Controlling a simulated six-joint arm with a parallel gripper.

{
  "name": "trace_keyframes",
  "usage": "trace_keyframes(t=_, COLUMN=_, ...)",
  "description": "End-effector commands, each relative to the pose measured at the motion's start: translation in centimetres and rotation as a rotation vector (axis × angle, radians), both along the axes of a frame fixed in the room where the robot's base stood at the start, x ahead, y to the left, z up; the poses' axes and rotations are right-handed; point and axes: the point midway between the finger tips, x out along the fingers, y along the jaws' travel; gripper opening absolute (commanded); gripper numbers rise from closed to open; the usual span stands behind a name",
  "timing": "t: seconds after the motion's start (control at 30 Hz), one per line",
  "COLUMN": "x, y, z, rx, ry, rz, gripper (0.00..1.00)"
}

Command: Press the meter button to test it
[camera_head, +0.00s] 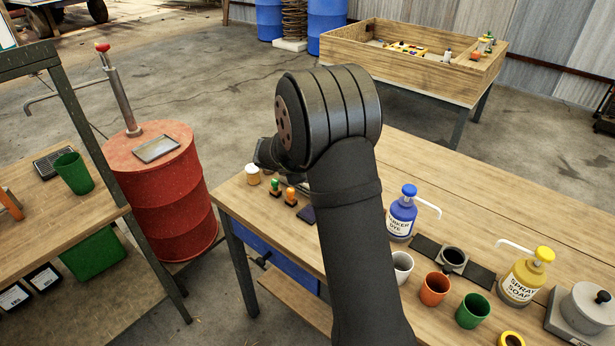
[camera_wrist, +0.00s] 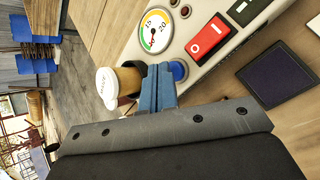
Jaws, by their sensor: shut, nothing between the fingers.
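The meter (camera_wrist: 180,45) is a pale box with a round white dial (camera_wrist: 155,30) in the wrist view. A red rocker switch (camera_wrist: 208,38) and a round blue button (camera_wrist: 178,70) sit on its face. My gripper (camera_wrist: 160,72) has blue fingers that are shut with nothing between them. Its fingertips are at the near edge of the meter, close beside the blue button; I cannot tell whether they touch it. In the head view my arm hides the fingers and nearly all of the meter.
A white-lidded jar (camera_wrist: 107,82) stands just left of the fingers. A dark pad (camera_wrist: 282,75) lies right of the meter. In the head view, small stamps (camera_head: 290,195) stand left of my arm; a blue dye bottle (camera_head: 402,217) and cups (camera_head: 435,290) stand right of it.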

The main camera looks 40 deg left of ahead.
Motion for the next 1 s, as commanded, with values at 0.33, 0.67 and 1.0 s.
trace_keyframes(t=0.33, x=0.0, y=0.01, z=-0.07, rx=0.0, ry=0.0, rz=0.0, gripper=0.0)
trace_keyframes(t=0.67, x=-0.01, y=0.01, z=-0.44, rx=0.0, ry=0.001, rz=-0.001, gripper=0.0)
trace_keyframes(t=1.0, x=-0.01, y=0.0, z=-0.87, rx=0.001, ry=0.001, rz=-0.001, gripper=0.0)
